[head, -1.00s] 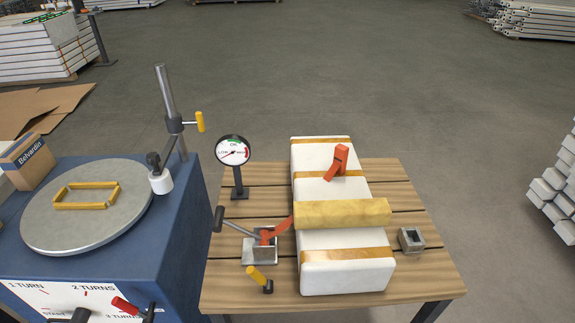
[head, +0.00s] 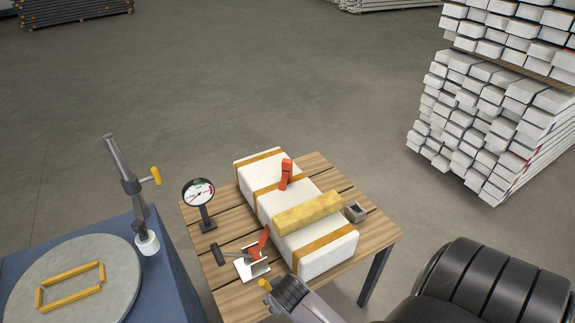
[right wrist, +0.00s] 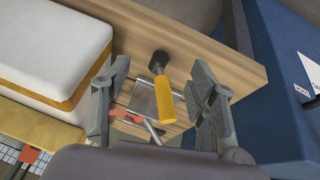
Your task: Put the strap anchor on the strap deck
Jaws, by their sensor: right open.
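No part is labelled as strap anchor or strap deck. On the wooden table (head: 340,172) lies a white bundle (head: 305,201) with orange bands and a yellow block (head: 308,212) across it. A red strap piece (head: 286,174) stands on the bundle. Another red piece (head: 259,243) is at a metal bracket (head: 253,268) with a dark-ended lever. A small grey hollow block (head: 355,212) sits right of the bundle. My right gripper (right wrist: 161,72) is open, its fingers either side of a yellow handle (right wrist: 165,100) with a black base. Whether they touch it is unclear.
A dial gauge (head: 199,193) stands at the table's left. Left of the table, a blue cabinet (head: 178,275) carries a round turntable (head: 118,260) with a yellow frame and a post (head: 123,165). White stacked bars (head: 480,130) stand at the right.

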